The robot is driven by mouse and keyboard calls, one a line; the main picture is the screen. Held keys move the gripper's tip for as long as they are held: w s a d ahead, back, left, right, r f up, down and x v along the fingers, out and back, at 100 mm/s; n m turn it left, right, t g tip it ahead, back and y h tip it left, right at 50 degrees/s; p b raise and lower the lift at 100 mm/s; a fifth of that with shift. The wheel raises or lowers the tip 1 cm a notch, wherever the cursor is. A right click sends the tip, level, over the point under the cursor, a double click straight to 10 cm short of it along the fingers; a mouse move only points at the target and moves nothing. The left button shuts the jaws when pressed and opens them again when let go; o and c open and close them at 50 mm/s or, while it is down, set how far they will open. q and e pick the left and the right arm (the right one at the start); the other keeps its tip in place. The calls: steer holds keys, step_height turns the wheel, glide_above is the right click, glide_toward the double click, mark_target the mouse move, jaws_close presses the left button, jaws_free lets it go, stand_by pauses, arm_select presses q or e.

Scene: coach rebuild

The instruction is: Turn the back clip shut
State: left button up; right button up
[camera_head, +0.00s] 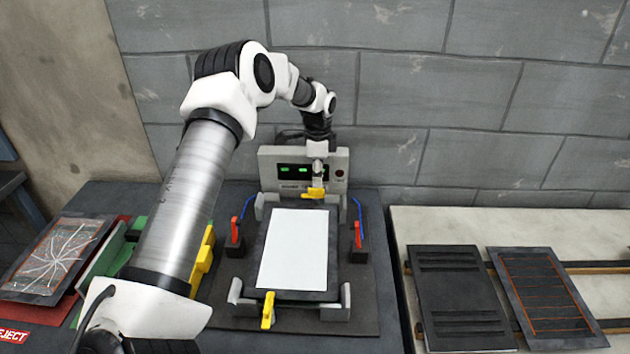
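The yellow back clip (312,193) sits at the back edge of the dark framed panel (248,250), in front of the grey tester box; its bar looks turned mostly sideways. My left gripper (317,174) points down right at the back clip, its fingertips touching or just above it. The fingers look close together, but their gap is hidden at this angle. A yellow front clip (267,311) stands at the panel's front edge, its bar pointing front to back over the edge. My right gripper is not in view.
The tester box (341,163) has green lights. Red side clamps (235,231) with blue cables stand left and right of the panel. Dark panels (460,290) lie on rails at right. A wall closes the back.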

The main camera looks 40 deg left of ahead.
mark_target(316, 189)
arm_select(q)
steer(key=f, duration=0.2)
steer(key=a+f, duration=0.1)
steer(key=f, duration=0.2)
steer(key=shift+w+a+f+p, duration=0.25)
steer(key=shift+w+f+p, duration=0.05)
steer(key=shift+w+f, duration=0.05)
steer(key=shift+s+d+r, duration=0.2)
steer(key=shift+d+r, duration=0.15)
steer(key=shift+d, duration=0.1)
steer(key=c, duration=0.5)
jaws_close()
steer(key=shift+f, duration=0.1)
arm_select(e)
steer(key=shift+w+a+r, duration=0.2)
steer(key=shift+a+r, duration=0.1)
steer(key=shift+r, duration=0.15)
